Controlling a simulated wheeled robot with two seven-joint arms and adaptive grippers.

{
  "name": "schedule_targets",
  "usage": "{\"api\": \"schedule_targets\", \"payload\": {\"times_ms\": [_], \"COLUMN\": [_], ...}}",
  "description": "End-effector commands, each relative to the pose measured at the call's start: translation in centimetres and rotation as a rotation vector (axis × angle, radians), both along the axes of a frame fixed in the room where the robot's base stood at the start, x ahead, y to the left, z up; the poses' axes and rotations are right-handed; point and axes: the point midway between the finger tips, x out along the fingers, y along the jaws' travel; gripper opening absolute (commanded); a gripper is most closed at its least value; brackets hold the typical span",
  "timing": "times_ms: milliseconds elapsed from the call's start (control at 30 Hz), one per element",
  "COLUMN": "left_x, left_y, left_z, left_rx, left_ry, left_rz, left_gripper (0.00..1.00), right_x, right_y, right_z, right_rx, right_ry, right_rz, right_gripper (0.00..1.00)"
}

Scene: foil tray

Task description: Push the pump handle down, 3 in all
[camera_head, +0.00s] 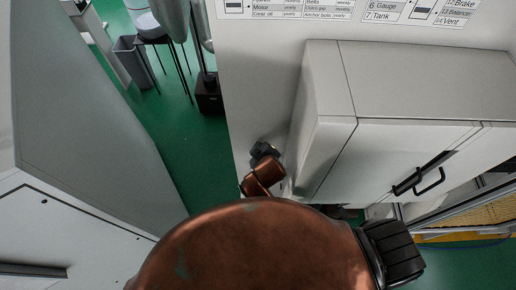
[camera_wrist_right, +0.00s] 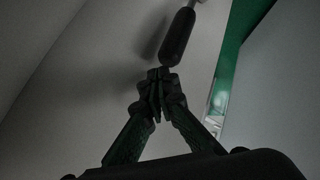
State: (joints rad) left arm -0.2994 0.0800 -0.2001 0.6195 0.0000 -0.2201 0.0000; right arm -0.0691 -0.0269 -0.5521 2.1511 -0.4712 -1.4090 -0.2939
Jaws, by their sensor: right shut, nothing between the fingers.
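The pump handle (camera_wrist_right: 178,37) shows in the right wrist view as a dark rounded grip on a pale rod, slanting in from the top edge. My right gripper (camera_wrist_right: 158,76) is shut and empty. Its fingertips lie just below the near end of the grip in the picture; I cannot tell whether they touch. In the head view my right gripper (camera_head: 264,151) is a small dark shape beside the white wall, left of the cabinet. I cannot make out the handle or the pump there. My left gripper is in neither view.
A pale cabinet (camera_head: 340,130) with black pull handles (camera_head: 418,182) stands right of the gripper. Another grey cabinet (camera_head: 80,100) fills the left. Green floor (camera_head: 165,120) shows between, with a stool (camera_head: 155,38) and a bin (camera_head: 130,60) farther back.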

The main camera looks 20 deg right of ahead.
Motion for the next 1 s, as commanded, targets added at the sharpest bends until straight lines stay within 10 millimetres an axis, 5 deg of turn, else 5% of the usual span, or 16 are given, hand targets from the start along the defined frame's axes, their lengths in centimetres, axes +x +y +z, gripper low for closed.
{"api": "schedule_targets", "payload": {"times_ms": [1000], "left_x": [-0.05], "left_y": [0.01], "left_z": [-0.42], "left_rx": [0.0], "left_ry": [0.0], "left_rz": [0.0], "left_gripper": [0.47], "right_x": [-0.02], "right_y": [-0.03], "right_z": [-1.0], "right_rx": [-0.001], "right_ry": [0.003], "right_rz": [-0.001], "right_gripper": [0.0]}}
